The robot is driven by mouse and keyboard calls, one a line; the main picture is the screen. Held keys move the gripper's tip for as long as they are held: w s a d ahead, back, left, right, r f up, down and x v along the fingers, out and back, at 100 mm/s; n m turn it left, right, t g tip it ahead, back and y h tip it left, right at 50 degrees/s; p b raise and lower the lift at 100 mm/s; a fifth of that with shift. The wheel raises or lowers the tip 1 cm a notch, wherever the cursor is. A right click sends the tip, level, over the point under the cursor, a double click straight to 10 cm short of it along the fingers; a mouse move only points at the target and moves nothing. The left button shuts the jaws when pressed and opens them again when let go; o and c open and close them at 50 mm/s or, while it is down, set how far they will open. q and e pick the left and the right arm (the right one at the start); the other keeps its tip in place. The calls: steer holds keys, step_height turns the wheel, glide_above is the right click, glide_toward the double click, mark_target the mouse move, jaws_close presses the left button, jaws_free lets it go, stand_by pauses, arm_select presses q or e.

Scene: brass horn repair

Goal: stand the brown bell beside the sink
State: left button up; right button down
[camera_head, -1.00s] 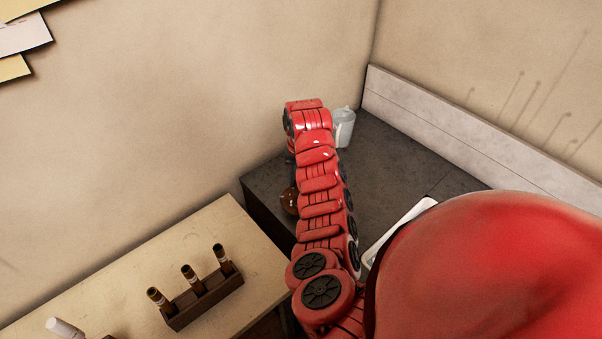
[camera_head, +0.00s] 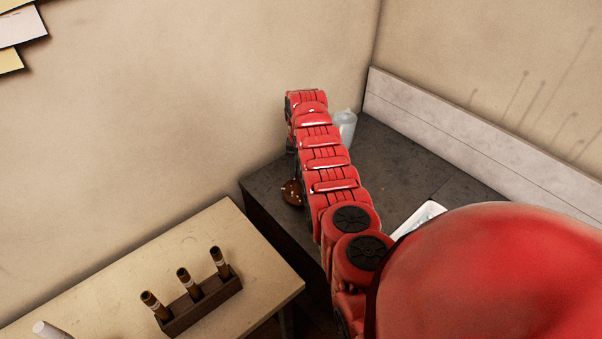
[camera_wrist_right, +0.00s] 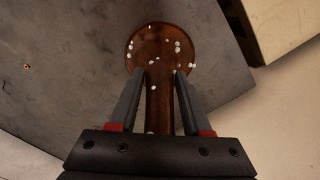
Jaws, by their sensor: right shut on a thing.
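The brown bell (camera_head: 292,193) shows at the left edge of the dark grey counter, partly behind my right arm. In the right wrist view the brown bell (camera_wrist_right: 155,50) has a round flared end with white specks and a narrow stem. My right gripper (camera_wrist_right: 160,75) is shut on the stem, one finger on each side. The flared end points away from the gripper; I cannot tell whether it touches the counter. A white-rimmed thing (camera_head: 405,222), perhaps the sink, is mostly hidden by my own red body. My left gripper is not in view.
The grey counter (camera_head: 395,155) has bare room right of my arm. A pale translucent container (camera_head: 345,124) stands at its back corner. A wooden table (camera_head: 215,235) at the left holds a dark rack (camera_head: 200,305) with several brown cylinders. Walls close the back.

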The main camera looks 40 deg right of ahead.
steer(key=shift+d+f, duration=0.1)
steer(key=shift+f, duration=0.5)
steer(key=shift+f, duration=0.2)
steer(key=shift+c, duration=1.7)
jaws_free()
steer(key=shift+r, duration=0.1)
steer(key=shift+r, duration=0.15)
